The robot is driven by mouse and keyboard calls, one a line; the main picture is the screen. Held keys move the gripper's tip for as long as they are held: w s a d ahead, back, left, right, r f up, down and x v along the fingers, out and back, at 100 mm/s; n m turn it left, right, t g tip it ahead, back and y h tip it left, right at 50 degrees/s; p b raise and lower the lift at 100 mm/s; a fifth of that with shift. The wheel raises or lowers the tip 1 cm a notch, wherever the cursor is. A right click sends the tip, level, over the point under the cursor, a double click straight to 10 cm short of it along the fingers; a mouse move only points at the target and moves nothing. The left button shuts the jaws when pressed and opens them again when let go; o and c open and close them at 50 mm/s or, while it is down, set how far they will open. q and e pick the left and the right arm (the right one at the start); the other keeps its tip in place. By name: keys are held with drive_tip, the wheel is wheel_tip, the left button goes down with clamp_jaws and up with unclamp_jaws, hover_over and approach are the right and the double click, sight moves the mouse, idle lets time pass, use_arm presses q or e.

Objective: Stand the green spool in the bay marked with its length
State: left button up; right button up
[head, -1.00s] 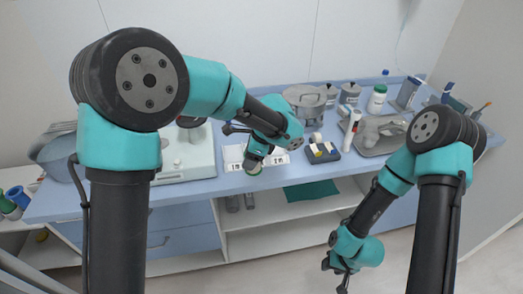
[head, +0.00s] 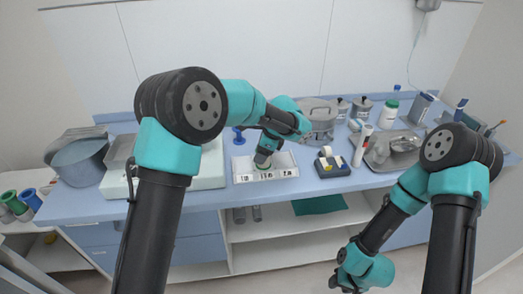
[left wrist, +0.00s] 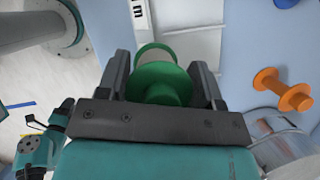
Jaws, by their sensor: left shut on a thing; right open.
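The green spool (head: 263,166) is held in my left gripper (head: 264,157) over the middle part of the white bay tray (head: 242,166). I cannot tell whether it touches the tray floor. In the left wrist view, the green spool's flange (left wrist: 160,82) sits between both fingers, with a pale wound body behind it. The tray has several front labels, among them a middle label (head: 266,178) and a right label (head: 290,173); their print is too small to read surely. My right gripper (head: 342,284) hangs low at right, open and away from the tray.
A blue spool (head: 239,136) stands behind the tray. A tape dispenser (head: 330,163) is close on its right, a white device (head: 205,170) on its left. An orange spool (left wrist: 283,90) shows in the left wrist view.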

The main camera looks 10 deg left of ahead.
use_arm(q)
drive_tip(key=w, duration=0.5)
drive_tip(key=shift+w+a+f, duration=0.25)
drive_tip(key=shift+w+a, duration=0.05)
drive_tip(key=shift+w, duration=0.1)
drive_tip(key=shift+w, duration=0.3)
drive_tip(key=shift+f, duration=1.8)
drive_tip(key=shift+f, duration=0.1)
drive_tip(key=o, duration=0.9)
drive_tip(key=v, duration=1.2)
